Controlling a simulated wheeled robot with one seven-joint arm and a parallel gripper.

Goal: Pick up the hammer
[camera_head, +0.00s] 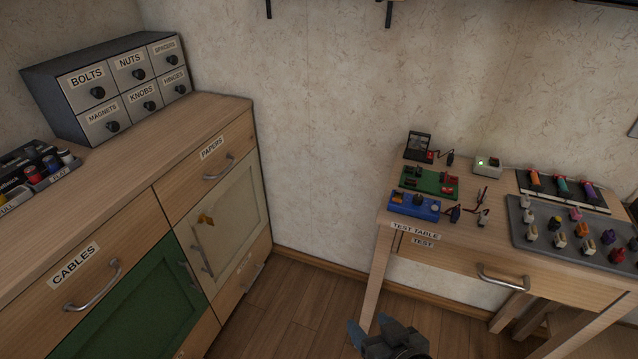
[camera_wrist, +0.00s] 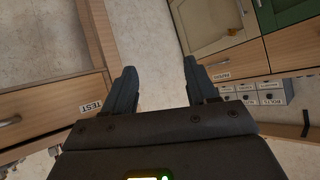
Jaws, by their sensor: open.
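No hammer shows clearly in either view. My gripper (camera_head: 372,338) is at the bottom of the head view, low in front of the gap between the wooden cabinet and the test table. In the wrist view my gripper (camera_wrist: 160,84) has its two dark fingers spread apart, with nothing between them but wall behind. It is open and empty.
A wooden cabinet (camera_head: 136,184) with a green door stands at the left, bearing a grey labelled drawer box (camera_head: 112,100). A test table (camera_head: 440,249) at the right carries electronics and a tray (camera_head: 517,232) of small coloured parts. Wooden floor (camera_head: 305,300) lies clear between them.

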